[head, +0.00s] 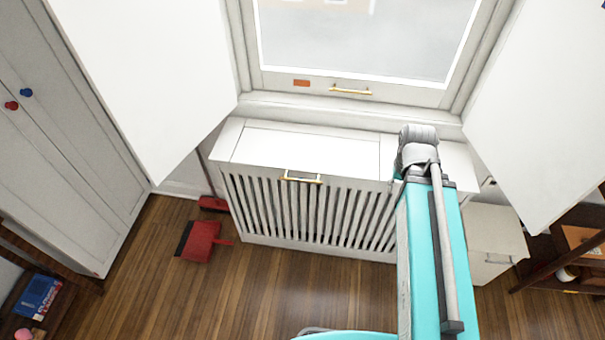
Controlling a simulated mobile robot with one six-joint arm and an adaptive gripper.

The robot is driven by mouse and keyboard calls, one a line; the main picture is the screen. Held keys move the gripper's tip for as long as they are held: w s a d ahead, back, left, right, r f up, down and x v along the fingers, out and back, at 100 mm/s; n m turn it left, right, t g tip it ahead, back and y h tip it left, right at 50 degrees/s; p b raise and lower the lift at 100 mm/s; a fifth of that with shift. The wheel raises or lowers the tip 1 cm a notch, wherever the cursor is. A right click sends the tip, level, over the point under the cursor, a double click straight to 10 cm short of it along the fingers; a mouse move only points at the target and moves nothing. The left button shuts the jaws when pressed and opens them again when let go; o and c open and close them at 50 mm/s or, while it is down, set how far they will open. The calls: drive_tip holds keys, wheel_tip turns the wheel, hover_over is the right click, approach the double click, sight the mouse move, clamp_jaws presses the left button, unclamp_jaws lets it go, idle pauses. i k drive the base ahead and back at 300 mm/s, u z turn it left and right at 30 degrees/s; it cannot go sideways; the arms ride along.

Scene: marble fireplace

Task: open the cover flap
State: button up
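The white cover flap (300,148) is a flat panel in the top of the slatted white radiator cover (243,206), below the window. It appears to lie flat and closed in the top. A gold bar handle (301,179) sits at its front edge. My turquoise arm reaches up across the right part of the cover, ending in a grey joint right of the flap. My gripper is not visible, and the arm hides part of the cover's right side.
The window (351,91) above has its own gold handle. White panels hang at both sides. A red dustpan (200,241) lies on the wooden floor at left, near a white cabinet (62,130). A low white drawer unit (493,240) stands at right. Floor before the cover is clear.

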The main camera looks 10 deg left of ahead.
sight(330, 157)
drive_tip(key=k, duration=1.35)
drive_tip(key=u, duration=0.3)
drive_tip(key=i, duration=0.95)
drive_tip(key=z, duration=0.2)
